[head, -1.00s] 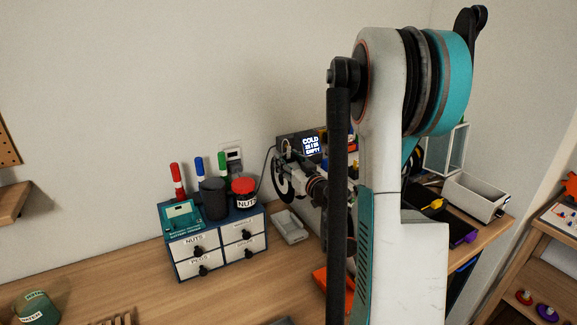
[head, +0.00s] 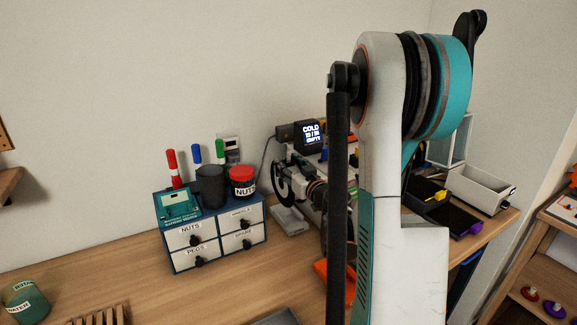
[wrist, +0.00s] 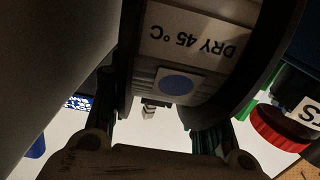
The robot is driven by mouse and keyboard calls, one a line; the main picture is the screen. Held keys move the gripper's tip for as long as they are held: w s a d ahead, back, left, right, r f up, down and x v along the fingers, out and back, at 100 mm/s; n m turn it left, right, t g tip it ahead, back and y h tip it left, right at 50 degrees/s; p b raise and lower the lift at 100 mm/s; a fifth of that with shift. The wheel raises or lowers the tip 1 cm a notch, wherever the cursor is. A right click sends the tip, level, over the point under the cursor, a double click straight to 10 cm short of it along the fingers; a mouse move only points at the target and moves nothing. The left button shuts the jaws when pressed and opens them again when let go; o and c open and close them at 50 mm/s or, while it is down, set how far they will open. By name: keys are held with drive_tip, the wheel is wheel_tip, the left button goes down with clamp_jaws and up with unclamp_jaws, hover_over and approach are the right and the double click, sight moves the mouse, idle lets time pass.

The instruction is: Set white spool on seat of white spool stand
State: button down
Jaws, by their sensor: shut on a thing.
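The white spool (wrist: 190,60) fills the top of the wrist view, with dark flanges, a "DRY 45 °C" label and a blue dot on its hub. My gripper (wrist: 160,125) is shut on it, with a finger on either side. In the head view the spool (head: 284,185) shows as a dark ring with a pale middle, held above the desk to the right of the drawer box. My arm hides much of the area to its right. I cannot make out the white spool stand for certain in either view.
A blue drawer box (head: 212,238) stands left of the spool, carrying markers, a dark cup and a red-lidded NUTS jar (head: 242,180). A display reading COLD (head: 311,132) is behind the spool. A grey tray (head: 289,220) lies below it.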

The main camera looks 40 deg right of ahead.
wheel_tip(320, 180, down, 4)
drive_tip(key=b, duration=0.3)
drive_tip(key=shift+f, duration=1.6)
drive_tip(key=c, duration=0.8)
unclamp_jaws()
drive_tip(key=shift+r, duration=5)
